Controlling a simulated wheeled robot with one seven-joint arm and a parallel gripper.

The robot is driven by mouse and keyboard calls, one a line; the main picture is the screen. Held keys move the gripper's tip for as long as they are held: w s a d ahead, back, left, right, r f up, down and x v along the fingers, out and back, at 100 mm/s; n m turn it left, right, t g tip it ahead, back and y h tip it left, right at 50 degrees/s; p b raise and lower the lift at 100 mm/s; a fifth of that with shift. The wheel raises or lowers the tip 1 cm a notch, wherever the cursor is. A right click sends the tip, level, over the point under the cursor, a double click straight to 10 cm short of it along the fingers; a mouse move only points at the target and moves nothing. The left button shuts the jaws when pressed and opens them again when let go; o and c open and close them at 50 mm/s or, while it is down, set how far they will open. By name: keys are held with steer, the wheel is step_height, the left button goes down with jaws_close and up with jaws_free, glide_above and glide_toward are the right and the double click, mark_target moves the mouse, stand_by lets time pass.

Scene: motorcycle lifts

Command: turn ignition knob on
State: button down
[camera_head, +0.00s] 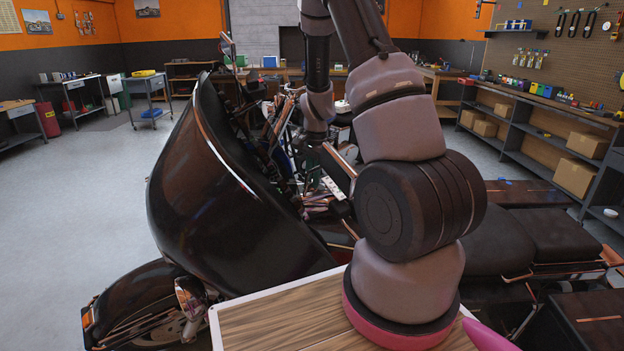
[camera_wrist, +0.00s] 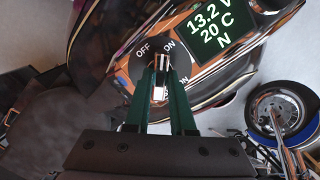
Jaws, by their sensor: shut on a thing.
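In the wrist view, the ignition knob (camera_wrist: 160,93) is a narrow bar with a pale end, on a dark round dial (camera_wrist: 145,74). The dial has white OFF and ON lettering along its upper edge, and more lettering, partly covered, to the right. My gripper (camera_wrist: 161,74) has two dark green fingers, one on each side of the knob, shut on it. The fingers hide parts of the dial. In the head view, my arm reaches over the dark motorcycle (camera_head: 215,205), and the knob cannot be made out there.
A display (camera_wrist: 217,28) reading 13.2 V, 20 C, N sits beside the dial. In the head view, a wooden-topped surface (camera_head: 285,318) lies in front, and a long bench (camera_head: 545,100) with boxes runs along the right. Open floor (camera_head: 90,190) lies to the left.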

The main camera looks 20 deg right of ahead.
steer(key=shift+m, duration=1.6)
steer(key=c, duration=0.8)
jaws_free()
steer(key=shift+o, duration=0.2)
steer(key=shift+r, duration=0.15)
step_height(320, 180, up, 10)
steer(key=shift+s+d+r, duration=0.25)
steer(key=shift+s+d, duration=0.1)
steer(key=shift+s, duration=0.1)
steer(key=shift+r, duration=0.1)
